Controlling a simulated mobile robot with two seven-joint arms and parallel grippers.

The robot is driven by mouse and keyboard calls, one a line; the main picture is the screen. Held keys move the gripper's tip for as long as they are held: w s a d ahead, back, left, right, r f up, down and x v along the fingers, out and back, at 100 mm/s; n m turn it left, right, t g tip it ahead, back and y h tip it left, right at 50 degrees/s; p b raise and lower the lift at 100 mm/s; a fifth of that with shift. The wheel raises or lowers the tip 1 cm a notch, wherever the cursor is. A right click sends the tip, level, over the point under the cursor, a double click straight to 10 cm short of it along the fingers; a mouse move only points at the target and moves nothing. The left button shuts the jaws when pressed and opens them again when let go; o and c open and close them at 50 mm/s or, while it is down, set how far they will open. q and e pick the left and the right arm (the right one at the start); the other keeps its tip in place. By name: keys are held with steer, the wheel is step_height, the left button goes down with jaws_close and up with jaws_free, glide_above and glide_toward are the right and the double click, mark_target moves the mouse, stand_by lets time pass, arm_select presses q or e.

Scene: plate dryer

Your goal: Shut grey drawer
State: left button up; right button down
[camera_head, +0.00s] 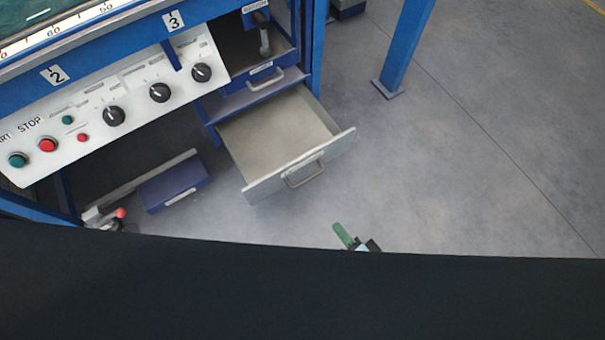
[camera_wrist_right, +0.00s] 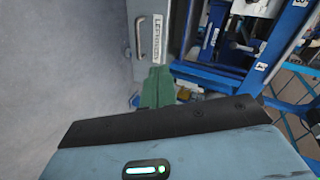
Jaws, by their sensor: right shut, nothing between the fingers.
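The grey drawer (camera_head: 275,140) is pulled well out of the blue cabinet below the control panel. Its inside looks empty. Its pale front panel (camera_head: 255,188) carries a metal handle (camera_head: 305,175). In the right wrist view the grey front (camera_wrist_right: 143,66) shows with its handle (camera_wrist_right: 158,37) and a label, just beyond my fingers. My right gripper (camera_head: 343,235) has green fingers and is shut and empty, in front of the drawer and apart from it in the head view. Its fingers also show in the right wrist view (camera_wrist_right: 157,88). My left gripper is not in view.
A blue drawer (camera_head: 266,78) with a handle sits above the grey one. A blue box-like part (camera_head: 175,187) is left of it. A red-tipped lever (camera_head: 121,213) is at lower left. A blue leg (camera_head: 406,45) stands at the right. The floor at right is clear.

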steer(key=w+a+f+m+y+b, duration=0.1)
steer(key=w+a+f+m+b, duration=0.1)
steer(key=w+f+b, duration=0.45)
steer(key=b, duration=0.4)
glide_toward(296, 164)
steer(key=shift+m+t+y, duration=0.3)
steer(key=shift+m+t, duration=0.1)
steer(key=w+a+f, duration=0.2)
steer(key=w+f, duration=0.1)
steer(key=shift+w+a, duration=0.15)
steer(key=shift+a, duration=0.1)
steer(key=shift+w+a, duration=0.5)
steer(key=shift+w, duration=0.2)
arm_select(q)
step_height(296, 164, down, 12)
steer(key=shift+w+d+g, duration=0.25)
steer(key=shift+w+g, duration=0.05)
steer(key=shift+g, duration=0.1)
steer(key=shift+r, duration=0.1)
arm_select(e)
steer(key=shift+w, duration=0.1)
